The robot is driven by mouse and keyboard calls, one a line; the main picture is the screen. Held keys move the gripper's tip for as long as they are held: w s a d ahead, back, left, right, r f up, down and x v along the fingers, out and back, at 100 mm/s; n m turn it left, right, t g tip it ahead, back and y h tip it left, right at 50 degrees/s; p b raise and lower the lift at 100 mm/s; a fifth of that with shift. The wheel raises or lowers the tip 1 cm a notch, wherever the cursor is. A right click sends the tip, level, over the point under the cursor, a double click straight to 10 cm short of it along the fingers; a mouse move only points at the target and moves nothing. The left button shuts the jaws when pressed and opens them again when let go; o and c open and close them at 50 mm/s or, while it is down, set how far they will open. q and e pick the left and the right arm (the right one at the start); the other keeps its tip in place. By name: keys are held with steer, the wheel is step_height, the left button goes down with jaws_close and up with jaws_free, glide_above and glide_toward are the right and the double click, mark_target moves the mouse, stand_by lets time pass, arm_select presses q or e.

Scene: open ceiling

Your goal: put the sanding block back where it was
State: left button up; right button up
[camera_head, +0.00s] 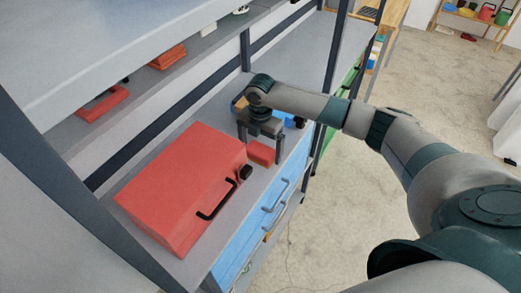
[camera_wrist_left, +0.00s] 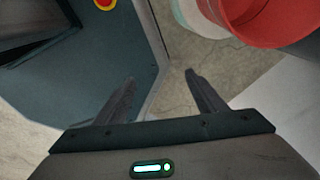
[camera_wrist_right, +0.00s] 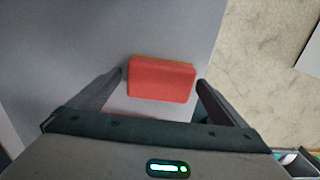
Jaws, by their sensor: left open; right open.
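The sanding block appears to be the small red block (camera_head: 262,153) lying on the grey shelf board (camera_head: 300,60), close to its front edge. It also shows in the right wrist view (camera_wrist_right: 161,80), with a thin tan layer along its far side. My right gripper (camera_head: 262,145) points down over the shelf, open. Its fingers stand one on each side of the block, and small gaps seem to show between them and it. My left gripper (camera_wrist_left: 160,76) is open and empty; it shows only in the left wrist view.
A large red toolbox (camera_head: 180,180) with a black handle stands left of the block, a small dark object (camera_head: 245,172) between them. A blue item (camera_head: 290,121) lies behind the gripper. Blue drawers (camera_head: 268,205) are below. An upper shelf overhangs. A red bucket (camera_wrist_left: 270,20) is near my left gripper.

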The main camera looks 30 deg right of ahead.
mark_target(261, 149)
step_height(261, 149, up, 12)
steer(key=b, duration=0.3)
steer(key=shift+f, duration=0.25)
stand_by(0.4)
